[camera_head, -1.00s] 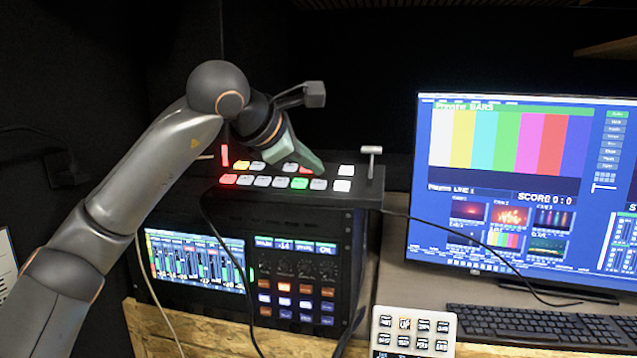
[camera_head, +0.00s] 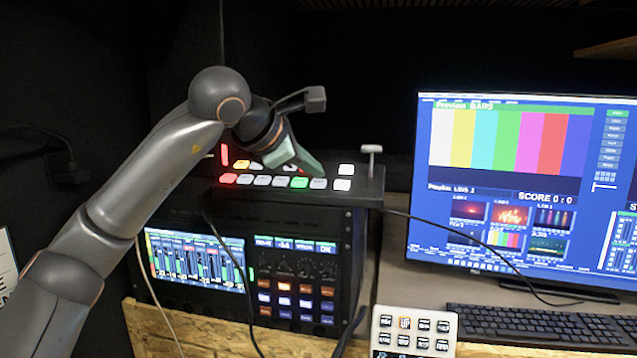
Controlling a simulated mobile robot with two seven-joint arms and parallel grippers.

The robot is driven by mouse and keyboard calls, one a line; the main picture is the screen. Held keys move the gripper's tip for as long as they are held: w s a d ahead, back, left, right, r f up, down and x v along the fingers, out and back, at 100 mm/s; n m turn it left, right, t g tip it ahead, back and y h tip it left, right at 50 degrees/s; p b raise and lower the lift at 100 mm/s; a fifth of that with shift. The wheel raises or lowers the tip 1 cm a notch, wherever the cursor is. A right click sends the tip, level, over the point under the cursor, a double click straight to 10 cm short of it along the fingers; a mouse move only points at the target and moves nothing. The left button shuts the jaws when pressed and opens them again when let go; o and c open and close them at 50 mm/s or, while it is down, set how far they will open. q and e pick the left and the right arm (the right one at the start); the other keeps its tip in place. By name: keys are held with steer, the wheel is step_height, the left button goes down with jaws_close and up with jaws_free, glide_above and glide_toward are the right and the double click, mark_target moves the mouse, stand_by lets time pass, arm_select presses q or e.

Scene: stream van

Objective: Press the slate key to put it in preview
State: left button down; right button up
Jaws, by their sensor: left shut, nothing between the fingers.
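The switcher panel (camera_head: 365,197) lies on top of the rack, with rows of lit keys. In the front row, one key (camera_head: 228,179) glows red, one key (camera_head: 299,182) glows green and the others are whitish. The key labels are too small to read, so I cannot tell the slate key by its label. My left gripper (camera_head: 319,174) is shut and empty, pointing down right. Its tip is just above or at the whitish key (camera_head: 318,184) right of the green one; I cannot tell whether it touches. The gripper hides part of the back row. My right gripper is out of view.
The monitor (camera_head: 512,180) shows colour bars under a preview heading reading BARS. A T-shaped lever (camera_head: 371,152) stands at the panel's right end. A small keypad (camera_head: 414,330) and a keyboard (camera_head: 540,325) lie on the desk. Cables hang over the rack front.

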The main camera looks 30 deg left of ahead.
arm_select(q)
steer(key=shift+w+f, duration=0.1)
steer(key=shift+f, duration=0.35)
stand_by(0.7)
steer(key=shift+r, duration=0.15)
steer(key=shift+s+r+p, duration=0.2)
steer(key=shift+r+p, duration=0.25)
steer(key=shift+r, duration=0.25)
steer(key=shift+r, duration=0.1)
steer(key=r+p, duration=0.2)
steer(key=s+r+p, duration=0.1)
steer(key=r+p, duration=0.1)
steer(key=shift+s+d+r, duration=0.1)
steer(key=shift+d+r, duration=0.05)
steer(key=shift+r, duration=0.15)
stand_by(0.5)
